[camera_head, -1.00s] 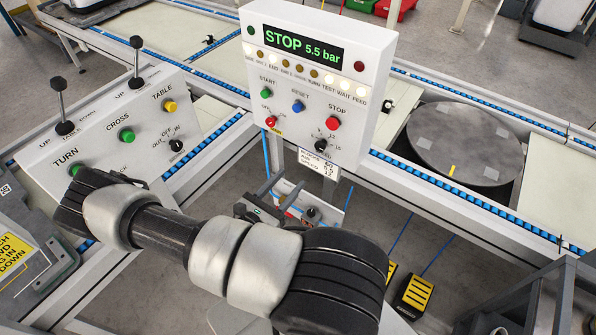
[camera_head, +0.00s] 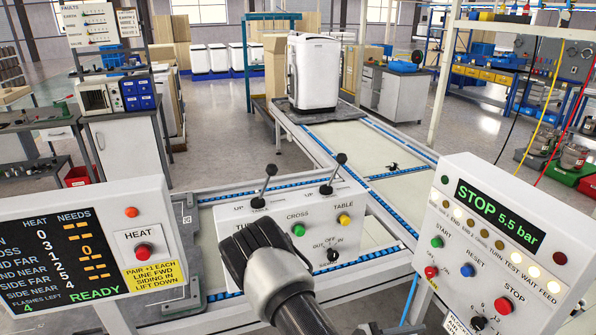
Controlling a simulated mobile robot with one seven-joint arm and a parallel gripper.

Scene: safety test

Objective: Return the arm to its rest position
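A HEAT panel (camera_head: 75,310) reading READY stands at left, and a panel reading STOP 5.5 bar (camera_head: 450,205) at right. Two black levers (camera_head: 264,184) (camera_head: 335,171) stick up from the middle box. Behind, a conveyor (camera_head: 345,143) carries a white appliance (camera_head: 313,70).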

